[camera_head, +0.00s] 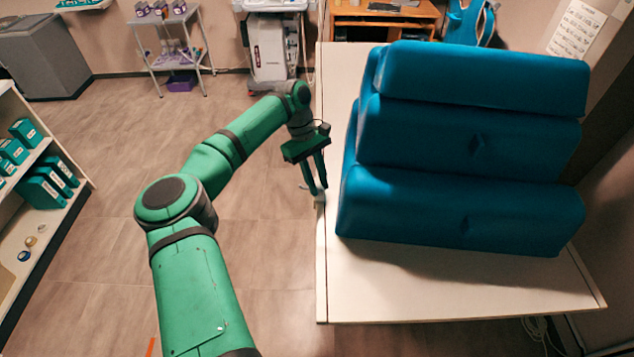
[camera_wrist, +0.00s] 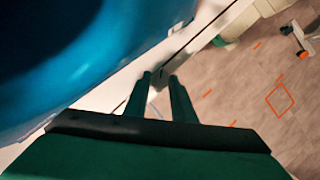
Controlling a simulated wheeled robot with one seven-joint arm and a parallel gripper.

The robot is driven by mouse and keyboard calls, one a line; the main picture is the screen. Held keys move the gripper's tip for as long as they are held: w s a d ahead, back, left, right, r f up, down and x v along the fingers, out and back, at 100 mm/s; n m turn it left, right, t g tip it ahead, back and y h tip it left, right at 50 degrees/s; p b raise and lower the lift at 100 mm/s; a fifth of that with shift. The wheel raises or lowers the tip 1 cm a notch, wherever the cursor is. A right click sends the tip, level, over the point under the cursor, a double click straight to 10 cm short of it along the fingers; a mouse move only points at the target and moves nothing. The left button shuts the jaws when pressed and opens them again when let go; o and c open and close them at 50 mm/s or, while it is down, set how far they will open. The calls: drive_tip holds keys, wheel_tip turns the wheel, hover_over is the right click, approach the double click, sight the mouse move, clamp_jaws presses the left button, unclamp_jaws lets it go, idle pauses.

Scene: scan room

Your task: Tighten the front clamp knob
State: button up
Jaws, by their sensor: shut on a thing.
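My gripper (camera_head: 319,191) is at the left edge of the white table (camera_head: 450,295), beside the blue cushion stack, fingers pointing down. Its fingers are close together at the table's side rail (camera_head: 321,265). A small pale part (camera_head: 320,199) shows at the fingertips in the head view; I take it for the front clamp knob, mostly hidden by the fingers. In the wrist view the gripper (camera_wrist: 160,76) reaches the rail along the table edge (camera_wrist: 190,42), and the knob cannot be made out clearly between the fingers. The gripper is shut on it.
The stacked blue cushions (camera_head: 450,205) stand on the table close to the right of my gripper. A shelf with green boxes (camera_head: 42,188) is at the left. A trolley (camera_head: 172,45) and a white machine (camera_head: 270,50) stand at the back.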

drive_tip(key=m, duration=0.2)
drive_tip(key=m+y, duration=0.1)
drive_tip(key=m, duration=0.1)
drive_tip(key=m+g+y, duration=0.1)
drive_tip(key=m, duration=0.1)
drive_tip(key=shift+w+d+m, duration=0.15)
drive_tip(key=shift+d+m, duration=0.15)
drive_tip(key=shift+m+y, duration=0.5)
drive_tip(key=shift+m, duration=0.2)
drive_tip(key=o, duration=1)
drive_tip(key=shift+f, duration=0.1)
drive_tip(key=v, duration=1.1)
